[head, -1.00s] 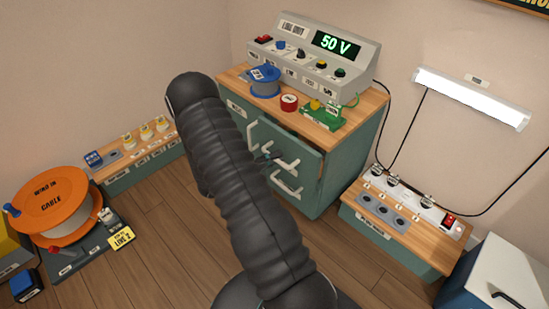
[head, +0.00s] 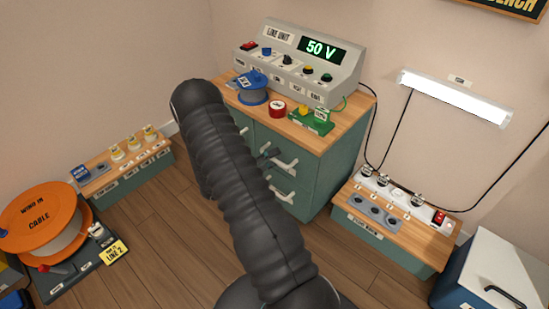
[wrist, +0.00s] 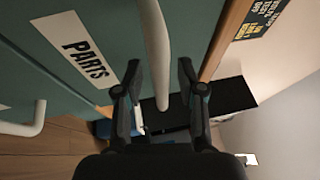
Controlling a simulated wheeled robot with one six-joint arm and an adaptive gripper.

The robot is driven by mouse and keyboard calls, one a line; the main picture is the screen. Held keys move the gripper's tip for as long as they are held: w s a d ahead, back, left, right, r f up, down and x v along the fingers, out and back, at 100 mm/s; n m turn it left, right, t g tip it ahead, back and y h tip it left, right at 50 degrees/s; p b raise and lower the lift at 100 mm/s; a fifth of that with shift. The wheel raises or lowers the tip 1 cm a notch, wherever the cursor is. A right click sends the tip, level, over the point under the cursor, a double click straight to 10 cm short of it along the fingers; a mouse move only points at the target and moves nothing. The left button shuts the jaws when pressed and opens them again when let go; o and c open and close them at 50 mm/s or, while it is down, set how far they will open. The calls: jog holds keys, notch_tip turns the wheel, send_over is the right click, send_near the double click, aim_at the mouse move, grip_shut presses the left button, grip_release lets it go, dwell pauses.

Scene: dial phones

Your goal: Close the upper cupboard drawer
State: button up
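The green cupboard (head: 322,185) stands in the middle under a wooden top. Its upper drawer (head: 302,153) has a white handle (head: 284,162) and looks flush or nearly flush with the cupboard front; a small gap cannot be ruled out. In the wrist view a green front (wrist: 110,25) labelled "PARTS" lies beside the wooden top edge, and its white bar handle (wrist: 156,50) runs between my fingers. My gripper (wrist: 160,75) is open, one finger on each side of the bar, with space showing. In the head view my arm hides much of the gripper and the cupboard's left part.
The line unit (head: 300,62), a blue spool (head: 253,88) and a red roll (head: 277,109) stand on the cupboard. A low socket bench (head: 398,228) is close on the right, a low bench (head: 125,165) on the left. An orange cable reel (head: 40,222) is at far left.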

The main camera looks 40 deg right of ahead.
jog(key=v, duration=1.2)
dwell(0.3)
jog(key=s+f+m+g+y, duration=0.2)
jog(key=s+f+m+y, duration=0.3)
jog(key=m, duration=0.3)
jog(key=s+a+r+m+g+y, duration=0.1)
jog(key=s+a+r+m+y, duration=0.5)
jog(key=m, duration=0.6)
jog(key=s+a+r+m+t+y, duration=0.2)
jog(key=s+a+r+m+t, duration=0.1)
jog(key=r, duration=0.6)
jog(key=s+a+r+m+t+y, duration=0.3)
jog(key=a+r+m+t, duration=0.1)
jog(key=r, duration=0.6)
jog(key=s+a+r+m+t+y, duration=0.3)
jog(key=s+r+m+t, duration=0.1)
jog(key=r, duration=0.5)
jog(key=shift+a+r+m+t, duration=0.15)
jog(key=shift+r+m+t, duration=0.2)
jog(key=shift+m+t, duration=0.6)
